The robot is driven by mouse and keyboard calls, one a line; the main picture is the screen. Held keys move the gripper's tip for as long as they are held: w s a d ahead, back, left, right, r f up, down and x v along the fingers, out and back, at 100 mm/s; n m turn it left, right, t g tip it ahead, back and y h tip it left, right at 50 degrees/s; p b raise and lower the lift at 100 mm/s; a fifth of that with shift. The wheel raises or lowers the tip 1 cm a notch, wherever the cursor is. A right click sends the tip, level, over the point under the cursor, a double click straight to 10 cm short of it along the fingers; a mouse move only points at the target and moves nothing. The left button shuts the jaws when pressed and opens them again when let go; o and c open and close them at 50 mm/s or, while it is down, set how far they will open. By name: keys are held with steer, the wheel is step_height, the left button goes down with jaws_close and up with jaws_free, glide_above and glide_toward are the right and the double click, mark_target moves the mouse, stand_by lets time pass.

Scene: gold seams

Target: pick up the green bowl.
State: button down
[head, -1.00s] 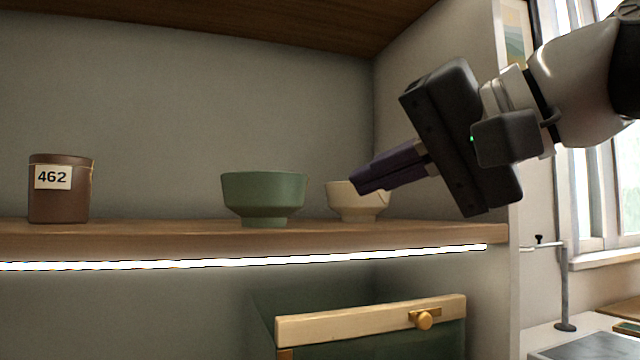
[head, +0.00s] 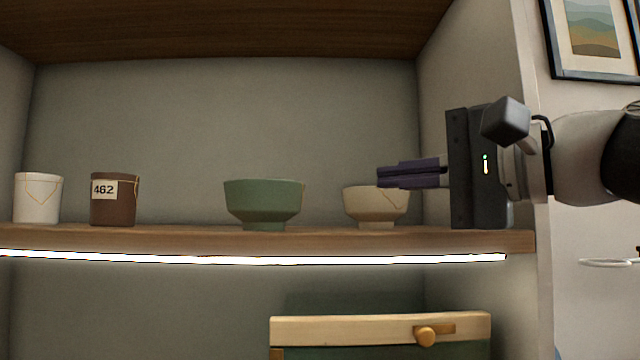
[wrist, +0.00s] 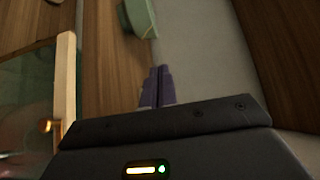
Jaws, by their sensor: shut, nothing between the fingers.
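The green bowl (head: 264,203) stands upright on the wooden shelf (head: 180,238), near the middle of the head view. In the wrist view the green bowl (wrist: 138,17) shows at the top, beyond the fingertips. My gripper (head: 380,177) is shut and empty, its purple fingers level and pointing left. It is to the right of the green bowl and apart from it. The fingers overlap the upper right of a cream bowl (head: 366,201) in the head view. My gripper's closed fingers (wrist: 158,72) also show in the wrist view.
A brown cup labelled 462 (head: 113,202) and a white cup (head: 38,199) stand to the left on the shelf. A light strip (head: 240,260) runs along the shelf's front edge. Below is an open drawer (head: 340,330) with a brass knob. A side wall bounds the right.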

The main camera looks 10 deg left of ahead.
mark_target(264, 207)
steer(key=p+x, duration=0.1)
steer(key=x, duration=1.1)
steer(key=shift+p, duration=0.3)
steer(key=s, duration=0.3)
steer(key=s+b, duration=0.1)
steer(key=s, duration=0.1)
steer(key=shift+s+a, duration=0.4)
